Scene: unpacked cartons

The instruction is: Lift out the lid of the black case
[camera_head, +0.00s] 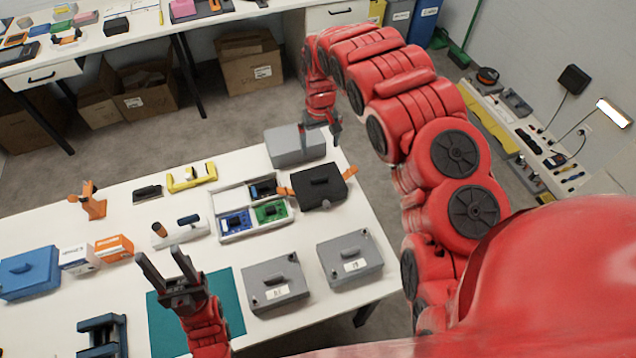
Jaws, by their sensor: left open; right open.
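The black case (318,190) stands near the far right part of the white table. It has orange parts at its left and right sides and a raised black piece on top. I cannot tell whether its lid is a separate part. My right gripper (320,133) is open and empty, pointing down. In the picture it is just above the black case, over the right edge of a grey box. My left gripper (159,256) is open and empty at the front left, above the teal mat (224,300), well apart from the case.
The grey box (286,147) stands behind the case. A white tray (216,218) with blue, green and dark items is at its left. Two grey lidded boxes (275,294) (349,271) stand in front. An orange-and-white carton (113,247) and a blue case (28,285) lie left.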

